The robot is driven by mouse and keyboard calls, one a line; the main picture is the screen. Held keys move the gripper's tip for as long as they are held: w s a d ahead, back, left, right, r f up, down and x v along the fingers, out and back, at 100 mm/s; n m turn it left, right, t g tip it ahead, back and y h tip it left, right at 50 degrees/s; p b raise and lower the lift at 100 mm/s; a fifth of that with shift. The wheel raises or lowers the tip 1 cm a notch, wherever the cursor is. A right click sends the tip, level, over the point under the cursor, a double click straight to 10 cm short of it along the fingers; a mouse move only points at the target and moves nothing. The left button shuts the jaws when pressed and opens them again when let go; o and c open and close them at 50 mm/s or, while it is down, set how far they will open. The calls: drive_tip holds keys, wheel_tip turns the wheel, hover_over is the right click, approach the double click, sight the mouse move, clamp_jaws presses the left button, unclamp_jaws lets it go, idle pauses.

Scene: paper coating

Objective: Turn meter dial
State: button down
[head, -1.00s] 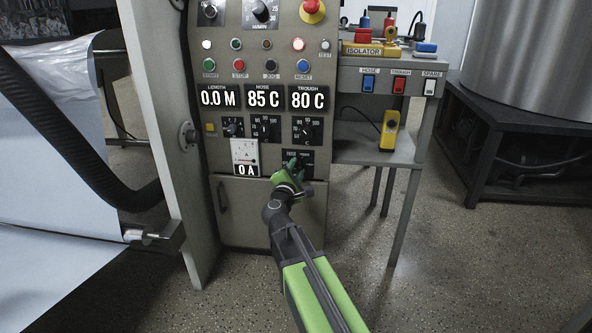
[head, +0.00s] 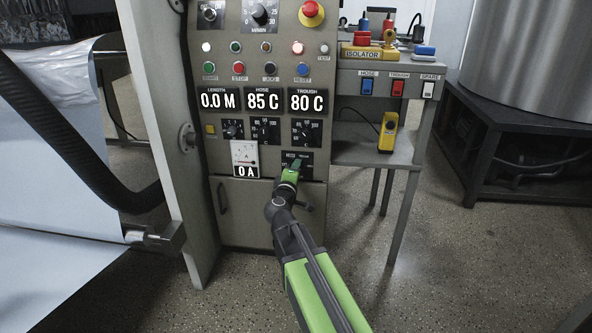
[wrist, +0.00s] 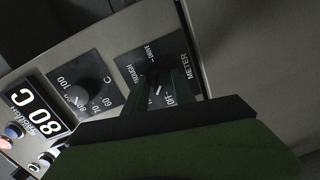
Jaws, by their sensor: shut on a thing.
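The meter dial is a black selector on a square black plate (head: 308,172), low on the right of the grey control panel. In the wrist view its plate (wrist: 138,57) reads METER, with TROUGH and DRIVE marks and another label partly covered. My gripper (head: 296,166) reaches up to it from below and is shut on the dial's knob.
Another dial (head: 306,132) marked in C sits just above. The displays show 0.0 M, 85 C and 80 C. A small side table (head: 372,152) with a yellow handheld device (head: 388,131) stands to the right. A dark hose (head: 75,150) hangs at the left.

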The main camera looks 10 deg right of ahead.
drive_tip(key=shift+m, duration=1.5)
drive_tip(key=c, duration=1)
unclamp_jaws()
drive_tip(key=shift+c, duration=0.2)
drive_tip(key=shift+s, duration=0.15)
